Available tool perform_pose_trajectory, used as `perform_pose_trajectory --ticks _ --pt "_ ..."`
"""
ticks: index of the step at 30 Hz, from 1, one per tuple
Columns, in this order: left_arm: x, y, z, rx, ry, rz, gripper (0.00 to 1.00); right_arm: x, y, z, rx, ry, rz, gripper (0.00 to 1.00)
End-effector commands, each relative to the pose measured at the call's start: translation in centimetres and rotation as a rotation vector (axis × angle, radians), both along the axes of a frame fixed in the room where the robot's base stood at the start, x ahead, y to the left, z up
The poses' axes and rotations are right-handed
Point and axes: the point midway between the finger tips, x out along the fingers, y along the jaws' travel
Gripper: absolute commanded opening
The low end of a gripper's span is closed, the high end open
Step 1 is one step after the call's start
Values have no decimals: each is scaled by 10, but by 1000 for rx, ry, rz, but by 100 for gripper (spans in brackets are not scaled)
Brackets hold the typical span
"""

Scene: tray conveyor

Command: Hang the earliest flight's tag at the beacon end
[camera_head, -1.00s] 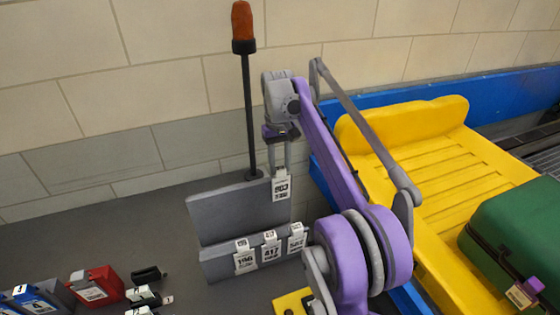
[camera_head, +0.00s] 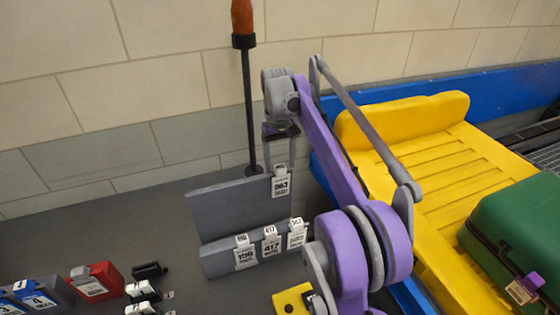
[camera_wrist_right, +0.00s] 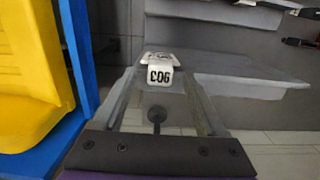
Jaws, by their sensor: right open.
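A grey two-step rack (camera_head: 232,212) stands on the dark table, with the beacon (camera_head: 242,18) on a black post behind it. A white tag reading about 903 (camera_head: 281,182) sits on the top edge of the rear panel, near its right end and the beacon post. My right gripper (camera_wrist_right: 160,90) is open just above this tag, which also shows between the spread fingers in the right wrist view (camera_wrist_right: 158,70). On the lower front panel hang tags 196 (camera_head: 244,252), 417 (camera_head: 271,246) and a third, hard-to-read tag (camera_head: 297,234). My left gripper is out of view.
A yellow tray (camera_head: 430,150) and a green suitcase (camera_head: 515,235) with a tag stand right, beside a blue conveyor edge (camera_head: 500,82). A red block (camera_head: 95,283), blue numbered blocks (camera_head: 35,298) and small black-and-white pieces are front left. A tiled wall closes the back.

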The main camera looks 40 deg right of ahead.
Motion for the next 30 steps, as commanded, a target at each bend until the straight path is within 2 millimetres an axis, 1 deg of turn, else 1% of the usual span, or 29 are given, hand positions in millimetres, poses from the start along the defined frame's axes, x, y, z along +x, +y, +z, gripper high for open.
perform_pose_trajectory --ticks 2,5,8,12,15,18,23,30 --pt "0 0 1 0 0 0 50 0 0 2 0 0 0 74" --pt "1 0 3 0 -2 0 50 1 0 13 0 0 0 74" --pt "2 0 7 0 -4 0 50 2 -1 31 0 -1 0 74" --pt "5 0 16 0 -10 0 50 4 -1 62 0 -2 0 74" --pt "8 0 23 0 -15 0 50 6 -2 81 0 -2 0 74" --pt "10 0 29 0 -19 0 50 7 -2 96 1 -1 0 74" --pt "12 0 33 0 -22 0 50 7 -2 107 0 -1 0 74" --pt "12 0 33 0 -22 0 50 7 -1 108 0 -1 1 74"
